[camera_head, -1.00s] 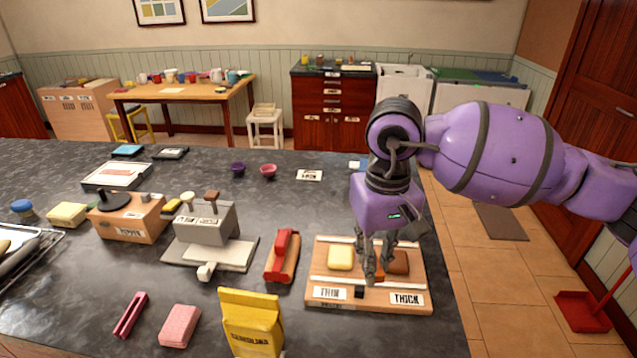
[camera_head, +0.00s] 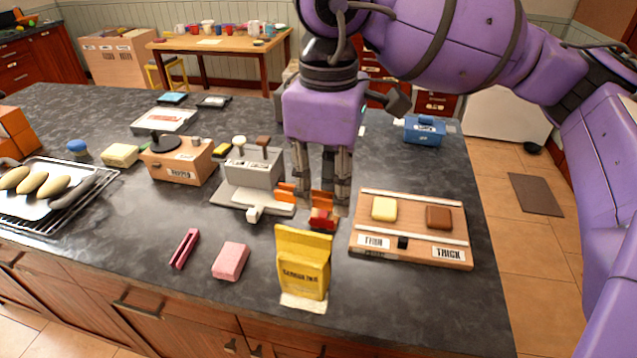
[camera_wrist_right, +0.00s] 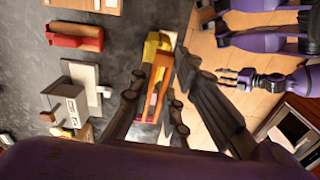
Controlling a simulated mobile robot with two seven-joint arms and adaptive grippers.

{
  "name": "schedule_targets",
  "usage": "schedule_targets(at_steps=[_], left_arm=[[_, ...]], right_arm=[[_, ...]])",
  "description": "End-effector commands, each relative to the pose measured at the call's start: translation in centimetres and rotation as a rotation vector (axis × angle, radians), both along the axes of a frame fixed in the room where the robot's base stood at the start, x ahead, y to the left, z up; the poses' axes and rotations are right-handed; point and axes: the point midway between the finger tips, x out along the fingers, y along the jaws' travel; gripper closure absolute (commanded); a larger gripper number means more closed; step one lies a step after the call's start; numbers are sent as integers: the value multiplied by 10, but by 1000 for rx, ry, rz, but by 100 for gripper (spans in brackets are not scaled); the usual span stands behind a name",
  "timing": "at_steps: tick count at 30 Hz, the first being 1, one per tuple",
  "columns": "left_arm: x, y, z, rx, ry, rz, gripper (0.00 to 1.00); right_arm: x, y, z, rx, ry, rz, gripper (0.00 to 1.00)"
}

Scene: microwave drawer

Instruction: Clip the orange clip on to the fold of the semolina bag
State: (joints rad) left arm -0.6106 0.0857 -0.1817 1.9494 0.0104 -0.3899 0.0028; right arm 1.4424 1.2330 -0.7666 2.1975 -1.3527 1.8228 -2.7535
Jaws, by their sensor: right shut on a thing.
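The yellow semolina bag (camera_head: 303,272) stands upright near the front edge of the counter, its folded top facing up. My right gripper (camera_head: 318,192) is shut on the orange clip (camera_head: 322,198) and holds it above the counter, behind the bag in the head view. In the right wrist view the orange clip (camera_wrist_right: 152,100) lies between the fingers, and the yellow bag (camera_wrist_right: 152,45) shows beyond it. Clip and bag overlap there; I cannot tell whether they touch. My left gripper (camera_wrist_right: 228,78) shows small in the right wrist view, its fingers apart and empty.
A wooden board (camera_head: 410,255) with yellow and brown blocks lies right of the bag. A pink block (camera_head: 230,261) and a pink clip (camera_head: 184,248) lie left. A grey device (camera_head: 253,175) stands behind.

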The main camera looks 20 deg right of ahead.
Motion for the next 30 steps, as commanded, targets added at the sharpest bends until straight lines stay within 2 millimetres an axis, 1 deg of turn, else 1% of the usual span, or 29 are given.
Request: schedule_targets(at_steps=[3,9,14,21,30], left_arm=[[7,-1,3,0,-12,-5,60],[13,-2,5,-1,-23,-9,60],[9,-2,-1,1,-12,-11,60],[-3,2,-15,9,11,-8,60],[-7,10,-26,18,12,8,60]], right_arm=[[0,0,0,1,1,9,94],[0,0,0,1,1,7,94],[1,0,-3,1,4,6,94],[0,0,-21,1,8,6,94],[0,0,-45,0,7,6,94]])
